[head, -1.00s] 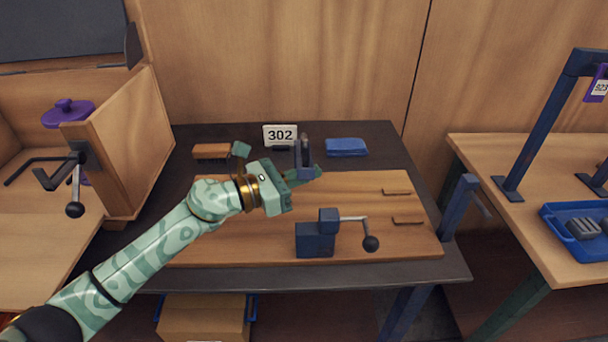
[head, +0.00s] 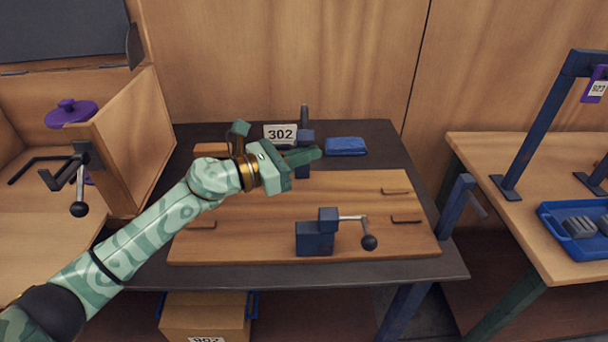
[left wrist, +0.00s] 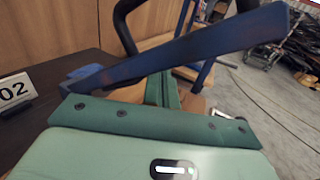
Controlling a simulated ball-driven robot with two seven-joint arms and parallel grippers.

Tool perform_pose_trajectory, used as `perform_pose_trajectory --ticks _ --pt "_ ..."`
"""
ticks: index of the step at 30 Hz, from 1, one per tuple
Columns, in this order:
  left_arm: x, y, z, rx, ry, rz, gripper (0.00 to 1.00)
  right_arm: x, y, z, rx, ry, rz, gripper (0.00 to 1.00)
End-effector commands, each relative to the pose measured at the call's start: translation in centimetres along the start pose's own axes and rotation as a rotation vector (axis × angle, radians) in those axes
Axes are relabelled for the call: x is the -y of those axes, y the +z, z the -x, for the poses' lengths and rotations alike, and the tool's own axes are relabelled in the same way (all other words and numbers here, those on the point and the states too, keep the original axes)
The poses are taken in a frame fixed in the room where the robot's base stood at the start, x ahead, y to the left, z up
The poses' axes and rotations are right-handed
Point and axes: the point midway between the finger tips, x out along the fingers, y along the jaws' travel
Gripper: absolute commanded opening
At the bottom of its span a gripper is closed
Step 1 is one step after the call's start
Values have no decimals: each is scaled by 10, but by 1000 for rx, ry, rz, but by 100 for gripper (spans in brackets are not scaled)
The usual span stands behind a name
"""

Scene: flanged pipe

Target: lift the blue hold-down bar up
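The blue hold-down bar (left wrist: 210,48) crosses the left wrist view at a slant, with a dark curved handle (left wrist: 124,22) beside it. In the head view, a blue part (head: 306,137) and a dark upright part (head: 304,115) show just behind my left gripper (head: 312,155), which hides most of what lies there. My left gripper's green fingers (left wrist: 162,90) look shut together with nothing between them. The bar passes in front of the fingers in the wrist view; contact cannot be told. My right gripper is not in view.
A wooden board (head: 350,205) lies on the dark table, with a blue crank clamp (head: 315,235) at its front. A wooden box wall (head: 125,145) rises at left.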

Motion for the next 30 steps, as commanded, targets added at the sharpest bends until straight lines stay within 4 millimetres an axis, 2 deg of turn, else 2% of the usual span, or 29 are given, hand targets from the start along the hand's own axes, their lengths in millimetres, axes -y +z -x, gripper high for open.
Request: perform_pose_trajectory --ticks 4,19,30 --pt "-4 11 -2 2 0 -2 0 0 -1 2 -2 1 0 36" --pt "-8 16 -4 2 0 -1 0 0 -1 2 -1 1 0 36" --pt "-22 33 -10 1 1 -1 0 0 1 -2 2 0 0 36"
